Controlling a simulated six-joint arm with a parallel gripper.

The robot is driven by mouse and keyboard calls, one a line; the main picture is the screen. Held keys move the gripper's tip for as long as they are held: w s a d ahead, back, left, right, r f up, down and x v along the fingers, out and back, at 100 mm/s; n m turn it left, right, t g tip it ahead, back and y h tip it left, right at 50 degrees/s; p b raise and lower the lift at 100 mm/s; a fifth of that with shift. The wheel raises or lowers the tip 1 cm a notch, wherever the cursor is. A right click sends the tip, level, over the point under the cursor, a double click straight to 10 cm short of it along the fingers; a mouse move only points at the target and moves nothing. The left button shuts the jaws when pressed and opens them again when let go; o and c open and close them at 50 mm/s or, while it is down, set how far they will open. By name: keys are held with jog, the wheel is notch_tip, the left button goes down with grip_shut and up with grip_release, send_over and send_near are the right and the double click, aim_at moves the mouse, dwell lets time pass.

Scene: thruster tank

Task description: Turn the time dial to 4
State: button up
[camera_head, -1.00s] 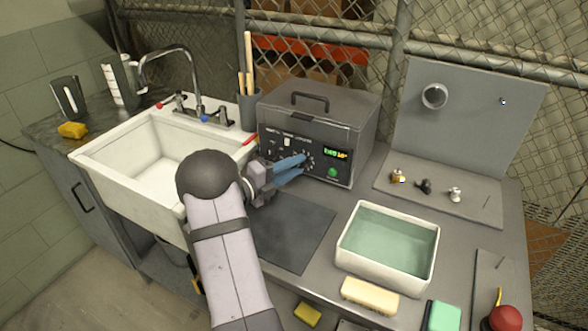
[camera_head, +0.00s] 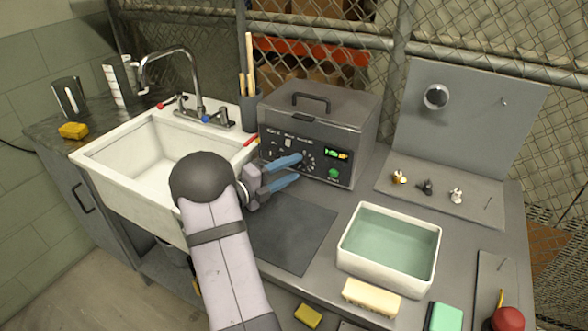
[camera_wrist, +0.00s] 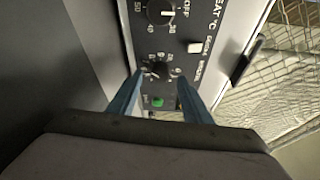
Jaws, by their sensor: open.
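The grey box unit (camera_head: 318,105) has a dark front panel with dials, a lit green display and a green button (camera_head: 333,175). In the wrist view a small black dial (camera_wrist: 158,70), ringed with marks, sits between my fingertips; I take it for the time dial. Its pointer setting is too small to read. A second dial (camera_wrist: 162,13), beside "HEAT °C" lettering, is above it in that view. My gripper (camera_head: 299,168) is open in front of the panel, its blue fingers spread either side of the dial. I cannot tell whether they touch it.
A white sink (camera_head: 150,165) with a tap lies left. A dark mat (camera_head: 290,235) lies below my gripper. A water-filled white basin (camera_head: 390,245) stands right, with an upright grey board (camera_head: 465,120) behind it.

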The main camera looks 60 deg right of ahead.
jog(key=b+v, duration=0.1)
jog(key=v, duration=0.4)
jog(key=shift+w+a, duration=0.15)
jog(key=shift+a, duration=0.25)
